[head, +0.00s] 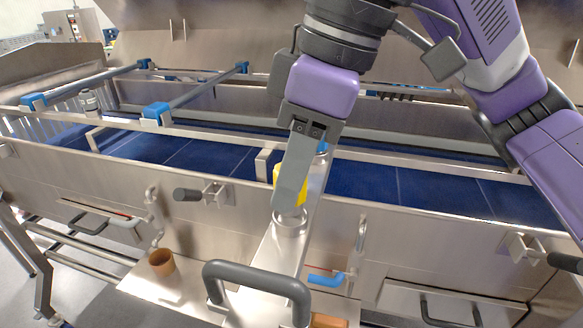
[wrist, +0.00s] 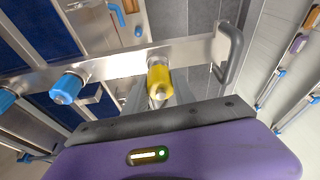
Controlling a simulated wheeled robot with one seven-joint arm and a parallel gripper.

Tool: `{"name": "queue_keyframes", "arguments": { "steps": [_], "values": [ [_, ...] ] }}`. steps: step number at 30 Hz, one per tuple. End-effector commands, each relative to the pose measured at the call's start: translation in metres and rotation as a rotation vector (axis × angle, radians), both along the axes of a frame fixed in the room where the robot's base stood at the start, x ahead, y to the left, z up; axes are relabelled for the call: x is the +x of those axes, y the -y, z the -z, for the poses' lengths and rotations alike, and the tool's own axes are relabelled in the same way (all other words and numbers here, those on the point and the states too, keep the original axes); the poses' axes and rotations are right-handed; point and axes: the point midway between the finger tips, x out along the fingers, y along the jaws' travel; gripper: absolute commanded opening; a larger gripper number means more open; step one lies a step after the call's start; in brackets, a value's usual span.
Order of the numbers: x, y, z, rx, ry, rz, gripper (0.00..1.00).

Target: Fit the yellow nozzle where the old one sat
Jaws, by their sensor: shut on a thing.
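The yellow nozzle (head: 303,188) is mostly hidden behind my gripper (head: 287,203) in the head view, with yellow showing on both sides of the grey finger. My gripper is shut on it. A round metal fitting (head: 290,224) on the metal bar is just below the fingertips. In the wrist view the yellow nozzle (wrist: 159,80) is between my fingers, in line with the bar (wrist: 112,68). I cannot tell whether it touches the bar or is seated. A blue nozzle (wrist: 66,88) sits on the same bar, and another (wrist: 6,98) is at the left edge.
A grey handle (head: 258,285) stands at the bar's near end. A brown cup (head: 161,262) sits on the lower metal shelf at left. A blue lever (head: 325,280) is right of the bar. The blue conveyor belt (head: 190,155) runs behind the metal side wall.

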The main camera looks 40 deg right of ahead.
Motion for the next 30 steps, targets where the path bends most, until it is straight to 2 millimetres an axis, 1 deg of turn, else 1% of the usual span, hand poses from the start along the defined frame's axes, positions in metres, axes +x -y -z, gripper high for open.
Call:
{"name": "queue_keyframes", "arguments": {
  "steps": [10, 30],
  "values": [
    [0.0, 0.0, 0.001, 0.0, 0.0, 0.0, 0.0],
    [0.0, 0.0, 0.013, -0.001, 0.001, 0.0, 0.0]
  ]
}}
